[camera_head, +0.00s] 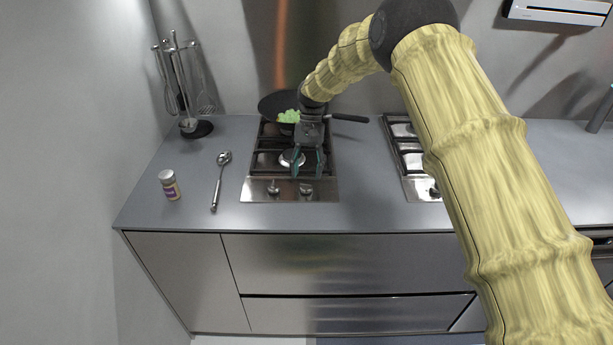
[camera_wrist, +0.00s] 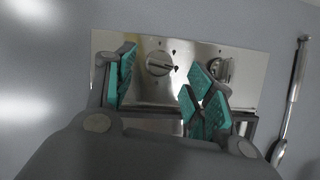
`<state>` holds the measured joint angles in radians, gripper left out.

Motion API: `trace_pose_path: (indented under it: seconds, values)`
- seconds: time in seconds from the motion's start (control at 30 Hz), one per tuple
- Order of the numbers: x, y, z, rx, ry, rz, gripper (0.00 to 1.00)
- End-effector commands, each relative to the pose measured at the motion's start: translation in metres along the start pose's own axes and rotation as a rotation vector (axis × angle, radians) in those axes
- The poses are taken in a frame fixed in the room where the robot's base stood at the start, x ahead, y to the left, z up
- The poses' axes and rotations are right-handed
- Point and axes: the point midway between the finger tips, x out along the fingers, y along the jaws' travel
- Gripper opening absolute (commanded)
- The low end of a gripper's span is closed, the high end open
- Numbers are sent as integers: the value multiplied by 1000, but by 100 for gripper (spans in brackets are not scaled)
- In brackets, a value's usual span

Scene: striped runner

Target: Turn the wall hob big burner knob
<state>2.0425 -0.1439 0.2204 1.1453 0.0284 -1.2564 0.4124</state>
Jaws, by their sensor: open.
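The hob on the left, beside the wall (camera_head: 247,190), has a steel front strip with two knobs. The right knob (camera_head: 306,189) shows in the wrist view as the round knob (camera_wrist: 158,64) with a bar across it. The left knob (camera_head: 273,187) shows in the wrist view farther right (camera_wrist: 223,70), partly hidden by a finger. My gripper (camera_head: 307,172) is open, with teal pads pointing down near the front of the hob. In the wrist view the right knob appears between its fingers, apparently untouched. Which knob serves the big burner I cannot tell.
A black pan (camera_head: 270,103) with green food sits on the rear burner, its handle (camera_head: 350,118) pointing right. A second hob (camera_head: 410,160) is right.

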Motion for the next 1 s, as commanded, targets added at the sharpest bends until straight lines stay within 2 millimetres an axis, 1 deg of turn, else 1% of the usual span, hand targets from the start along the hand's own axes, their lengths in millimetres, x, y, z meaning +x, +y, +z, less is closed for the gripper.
trace_pose_path:
  seconds: [0.03, 0.3, 0.5, 0.7, 1.0]
  values:
    - [-11, 0, -1, 0, 3, -1, 54]
    - [-59, 0, -1, 0, 2, -1, 54]
    - [-84, 0, -1, 0, 2, -1, 54]
    - [-93, 0, -1, 0, 1, -1, 54]
    - [-94, 0, 0, 0, 1, -1, 54]
